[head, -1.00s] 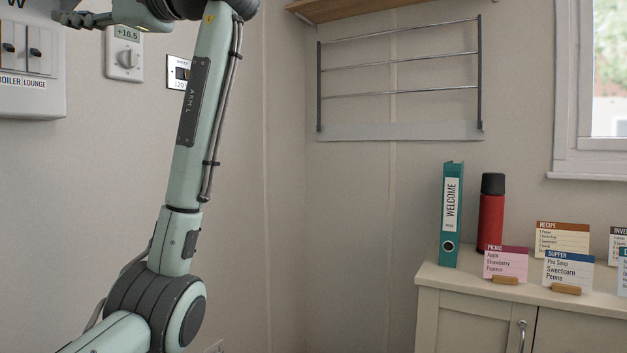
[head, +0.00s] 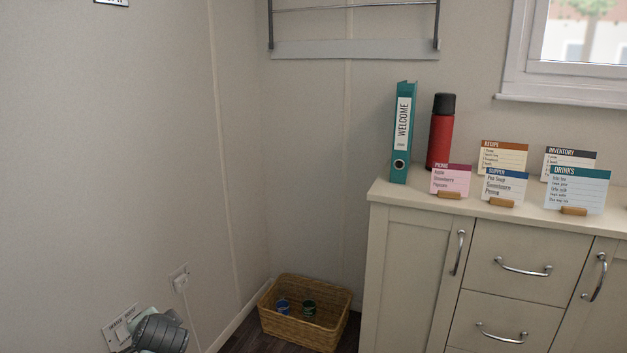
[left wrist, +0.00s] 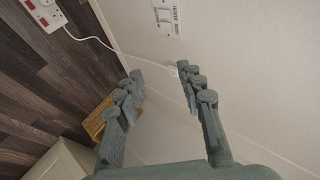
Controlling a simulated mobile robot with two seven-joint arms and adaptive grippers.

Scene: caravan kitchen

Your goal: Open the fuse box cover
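The fuse box and its cover show in neither view now. My left gripper (left wrist: 160,71) is in the left wrist view with its two fingers spread apart and nothing between them. Beyond the fingertips are bare wall and a white cable. In the head view only a grey-green joint of my arm shows at the bottom left edge, and the left gripper is out of that picture. My right gripper is in neither view.
A wicker basket (head: 289,329) with cups stands in the corner. A cabinet (head: 410,270) bears a teal binder (head: 402,140), red flask (head: 440,135) and several cards.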

